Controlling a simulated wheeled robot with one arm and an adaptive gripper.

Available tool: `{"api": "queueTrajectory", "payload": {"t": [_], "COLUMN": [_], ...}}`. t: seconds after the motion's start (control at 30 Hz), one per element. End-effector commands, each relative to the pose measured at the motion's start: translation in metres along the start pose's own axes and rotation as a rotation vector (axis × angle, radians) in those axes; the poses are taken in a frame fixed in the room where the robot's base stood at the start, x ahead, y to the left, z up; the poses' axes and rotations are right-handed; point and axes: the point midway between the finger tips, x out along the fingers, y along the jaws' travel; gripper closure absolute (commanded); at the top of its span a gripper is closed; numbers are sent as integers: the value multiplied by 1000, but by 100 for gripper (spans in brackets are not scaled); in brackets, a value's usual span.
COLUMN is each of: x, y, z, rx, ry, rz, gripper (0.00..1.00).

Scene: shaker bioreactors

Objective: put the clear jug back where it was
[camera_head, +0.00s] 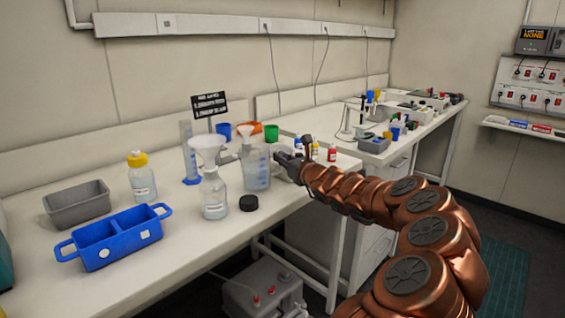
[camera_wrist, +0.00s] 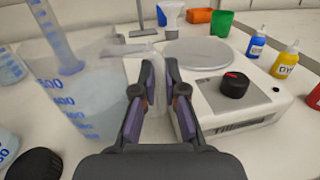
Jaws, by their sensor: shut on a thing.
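The clear jug (camera_head: 257,170) has blue volume marks and stands upright over the bench, just left of my gripper (camera_head: 287,158). In the wrist view the jug (camera_wrist: 85,95) fills the left side, with its pale handle (camera_wrist: 133,52) reaching to the fingers. My gripper (camera_wrist: 158,75) is shut on the jug's handle. I cannot tell whether the jug's base touches the bench. A white stirrer-like device (camera_wrist: 235,95) with a round plate and black knob sits just right of the fingers.
A bottle with a white funnel (camera_head: 213,195) and a black cap (camera_head: 249,203) are close by the jug. A blue measuring cylinder (camera_head: 189,155) stands behind. Small dropper bottles (camera_wrist: 287,62) stand right of the device. A blue caddy (camera_head: 118,240) and grey bin (camera_head: 78,204) are left.

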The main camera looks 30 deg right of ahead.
Motion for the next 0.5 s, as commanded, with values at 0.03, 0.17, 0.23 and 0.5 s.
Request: {"api": "queueTrajectory", "payload": {"t": [0.03,0.17,0.23,0.5], "x": [0,0,0,0], "y": [0,0,0,0], "z": [-6,-10,-10,-13], "rx": [1,-1,-1,-1], "ry": [-1,-3,-3,-2], "rz": [0,0,0,0], "gripper": [100,100,100,100]}}
